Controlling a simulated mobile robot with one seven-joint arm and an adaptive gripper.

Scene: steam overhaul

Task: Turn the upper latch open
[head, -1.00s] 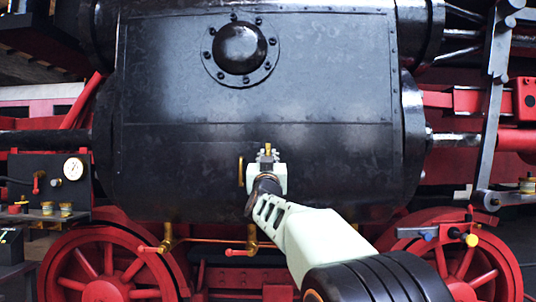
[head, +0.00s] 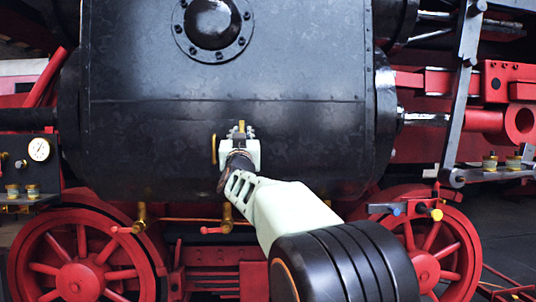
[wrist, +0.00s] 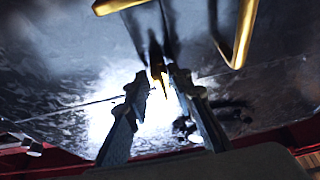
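A small brass piece (head: 241,126) stands out from the black casing just above my gripper (head: 239,134); it looks like the latch, but I cannot be sure. In the wrist view a brass piece (wrist: 157,66) lies between the tips of my gripper (wrist: 158,76). The fingers are apart, with a visible gap on both sides of the brass, so I see no grip on it. A bent brass bar (wrist: 243,35) is beyond the right finger and another brass bar (wrist: 115,5) is at the top. The latch's base is dark and partly hidden.
The black riveted casing (head: 150,130) fills the middle, with a round bolted dome (head: 210,22) above. A thin upright brass handle (head: 214,149) is just left of my gripper.

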